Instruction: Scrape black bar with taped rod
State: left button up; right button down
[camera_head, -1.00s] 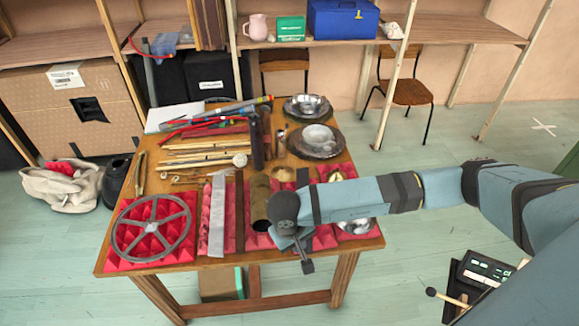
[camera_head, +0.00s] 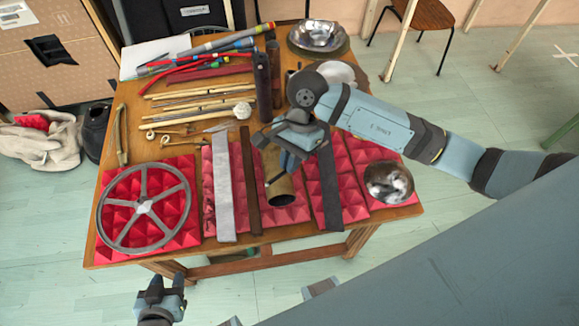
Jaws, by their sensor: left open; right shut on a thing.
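A black bar (camera_head: 329,190) lies lengthwise on red pyramid foam, right of the brass tube (camera_head: 280,188). A narrower dark brown bar (camera_head: 250,190) lies left of the tube. My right gripper (camera_head: 272,146) is over the tube's far end, left of the black bar and apart from it. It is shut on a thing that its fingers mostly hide. A dark rod (camera_head: 262,85), which may be the taped rod, ends just behind the gripper; I cannot see tape clearly. My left gripper (camera_head: 162,296) is open and empty, off the table's front edge.
A spoked metal wheel (camera_head: 145,208) and a grey flat bar (camera_head: 223,190) lie on foam at the left. A shiny bowl (camera_head: 389,183) sits at the right. Several sticks (camera_head: 195,95) fill the back. Metal dishes (camera_head: 318,36) stand at the far right.

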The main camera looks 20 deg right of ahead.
jog(key=shift+s+a+m+y, duration=0.1)
jog(key=shift+s+m+y, duration=0.2)
jog(key=shift+m+y, duration=0.35)
jog(key=shift+r+m+t, duration=0.35)
jog(key=shift+m+t, duration=0.15)
jog(key=shift+m, duration=0.05)
jog(key=shift+w+b, duration=0.1)
jog(key=shift+b, duration=0.2)
jog(key=shift+a, duration=0.1)
notch_tip(320, 180, down, 5)
jog(key=b, duration=0.5)
jog(key=shift+r, duration=0.2)
jog(key=shift+f+b, duration=0.35)
jog(key=shift+f, duration=0.1)
pick_arm(q)
jog(key=f, duration=0.5)
jog(key=shift+w+d, duration=0.15)
jog(key=shift+w, duration=0.15)
jog(key=shift+f, duration=0.3)
